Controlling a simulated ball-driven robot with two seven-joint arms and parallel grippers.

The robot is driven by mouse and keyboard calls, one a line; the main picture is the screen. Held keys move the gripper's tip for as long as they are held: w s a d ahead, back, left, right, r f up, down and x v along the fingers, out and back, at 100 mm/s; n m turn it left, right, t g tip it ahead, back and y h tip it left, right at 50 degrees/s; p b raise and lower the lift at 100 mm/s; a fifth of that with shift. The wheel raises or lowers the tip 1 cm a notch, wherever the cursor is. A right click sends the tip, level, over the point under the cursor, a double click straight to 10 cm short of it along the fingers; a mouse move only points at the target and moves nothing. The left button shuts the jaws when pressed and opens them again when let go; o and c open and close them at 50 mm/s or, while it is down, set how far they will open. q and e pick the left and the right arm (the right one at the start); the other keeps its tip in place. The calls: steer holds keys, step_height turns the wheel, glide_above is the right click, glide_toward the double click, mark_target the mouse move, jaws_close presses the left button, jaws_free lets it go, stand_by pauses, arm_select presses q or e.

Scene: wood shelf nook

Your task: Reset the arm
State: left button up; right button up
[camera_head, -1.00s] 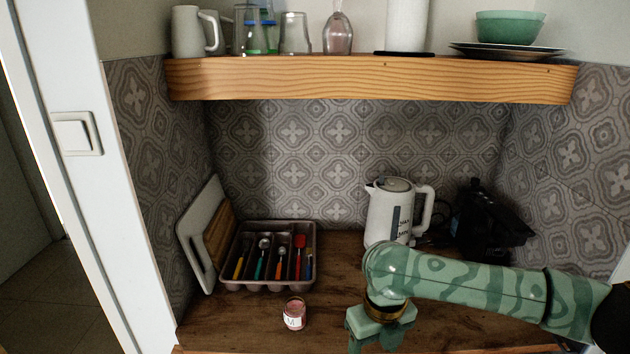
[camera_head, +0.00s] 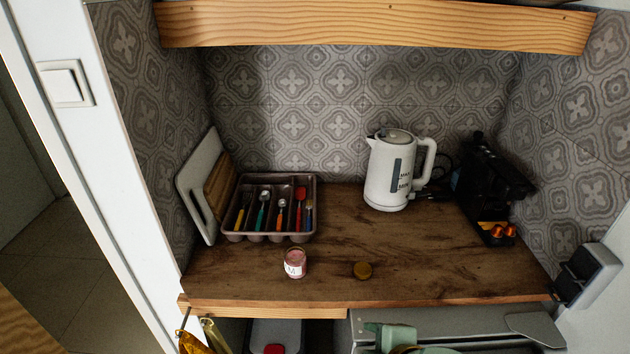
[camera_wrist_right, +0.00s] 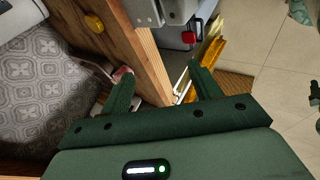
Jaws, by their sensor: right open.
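My right arm shows as a small green part (camera_head: 392,337) at the bottom edge of the head view, in front of the counter. In the wrist view my right gripper (camera_wrist_right: 163,88) is open, with nothing between its two green fingers. A small glass jar (camera_head: 295,263) with pink contents and a white label stands on the wooden counter (camera_head: 325,275), its top uncovered. A round golden lid (camera_head: 363,269) lies on the counter to its right. The lid also shows in the wrist view (camera_wrist_right: 93,23). My left gripper is out of view.
A cutlery tray (camera_head: 268,237) with several utensils and a leaning white board (camera_head: 195,190) stand at left. A white kettle (camera_head: 388,178) and a black coffee machine (camera_head: 490,190) stand at back right. A wooden shelf (camera_head: 370,24) spans above. The counter's front middle is largely clear.

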steer(key=s+d+f+m+g+h, duration=0.1)
steer(key=s+d+m+h, duration=0.35)
steer(key=d, duration=0.55)
steer(key=s+d+f+m+h, duration=0.1)
steer(key=s+d+m+h, duration=0.4)
steer(key=d, duration=0.5)
steer(key=s+a+f+m+g+y, duration=0.1)
steer(key=s+a+f+y, duration=0.1)
steer(key=f, duration=1)
steer(key=s+a+f+m+g+y, duration=0.1)
steer(key=s+a+f+y, duration=0.2)
steer(key=f, duration=0.9)
steer(key=s+f+m+g+y, duration=0.1)
steer(key=s+f+m+g, duration=0.1)
steer(key=s+f, duration=1.4)
steer(key=s+g, duration=0.1)
steer(key=s, duration=0.3)
steer(key=shift+f+m+g, duration=0.3)
steer(key=shift+f+m, duration=0.05)
steer(key=shift+d, duration=0.1)
